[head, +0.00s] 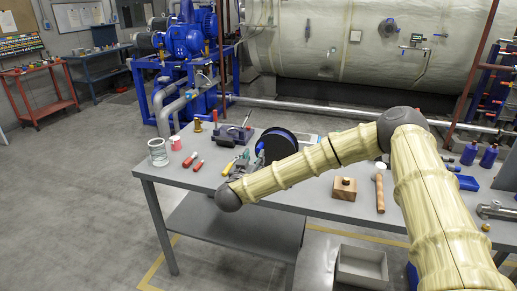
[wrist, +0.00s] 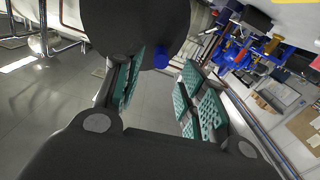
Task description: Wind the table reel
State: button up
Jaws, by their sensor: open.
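The table reel (head: 280,145) is a dark round disc standing upright on the grey workbench, left of my arm. In the wrist view the reel (wrist: 125,22) fills the top middle as a large black disc. A blue knob (wrist: 162,57) shows at its lower right edge, in the gap between my fingertips; I cannot tell whether they touch it. My gripper (wrist: 163,72) is open, with green pads apart on either side. In the head view my gripper (head: 241,165) is beside the reel's left side, partly hidden by my forearm.
A wooden block (head: 344,190) and a mallet (head: 380,190) are to the right.

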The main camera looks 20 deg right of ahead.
aim_at(257, 152)
jog(key=shift+p+x, duration=0.75)
jog(key=shift+x, duration=2.45)
jog(key=shift+a, duration=0.1)
grip_shut()
